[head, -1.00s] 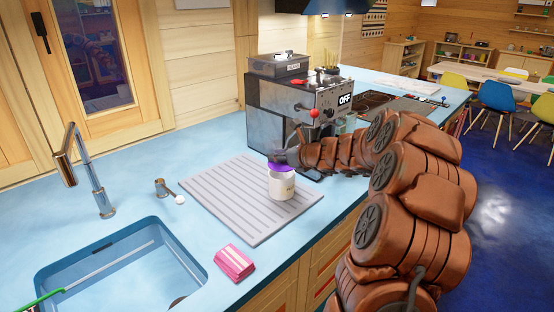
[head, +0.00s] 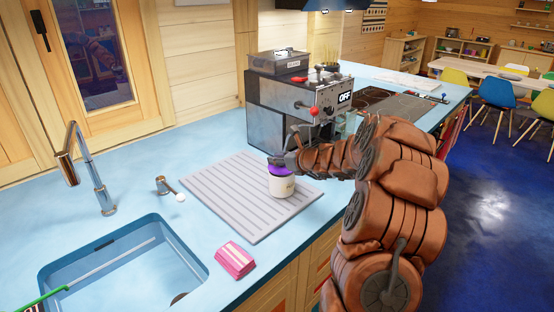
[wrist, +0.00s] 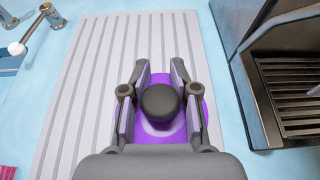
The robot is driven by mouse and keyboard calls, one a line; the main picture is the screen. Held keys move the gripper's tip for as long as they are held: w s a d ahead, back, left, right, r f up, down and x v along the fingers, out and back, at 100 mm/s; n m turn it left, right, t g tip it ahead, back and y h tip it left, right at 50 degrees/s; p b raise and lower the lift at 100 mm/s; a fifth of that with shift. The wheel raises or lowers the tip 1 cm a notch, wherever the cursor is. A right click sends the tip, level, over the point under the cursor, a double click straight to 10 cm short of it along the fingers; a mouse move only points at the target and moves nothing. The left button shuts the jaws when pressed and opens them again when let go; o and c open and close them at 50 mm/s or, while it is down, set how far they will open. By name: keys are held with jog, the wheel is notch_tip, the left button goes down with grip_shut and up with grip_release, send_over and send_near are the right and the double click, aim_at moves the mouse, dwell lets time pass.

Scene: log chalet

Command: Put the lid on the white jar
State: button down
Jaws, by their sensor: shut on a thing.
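The white jar (head: 281,187) stands upright on the grey ribbed drying mat (head: 222,205), near its right side. The purple lid (head: 279,171) is at the jar's mouth in the head view, level and apparently touching the rim; I cannot tell whether it is fully seated. In the wrist view the lid (wrist: 150,136) lies below my gripper, with a dark round knob (wrist: 160,101) between the fingers. My gripper (head: 277,160) is shut on this knob. The lid hides the jar in the wrist view.
An espresso machine (head: 298,105) stands just behind and right of the mat. The sink (head: 125,262), tap (head: 85,170) and a pink-striped packet (head: 235,260) are to the left and front. The mat's left part is clear.

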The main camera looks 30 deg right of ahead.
jog(key=shift+f+b, duration=0.3)
jog(key=shift+f, duration=0.25)
jog(key=c, duration=0.9)
grip_release()
jog(key=shift+r, duration=0.15)
jog(key=shift+d+r+p, duration=0.1)
jog(key=shift+r+p, duration=0.35)
jog(key=shift+r, duration=0.15)
jog(key=b+v, duration=0.2)
jog(key=v, duration=1)
jog(key=shift+f, duration=0.2)
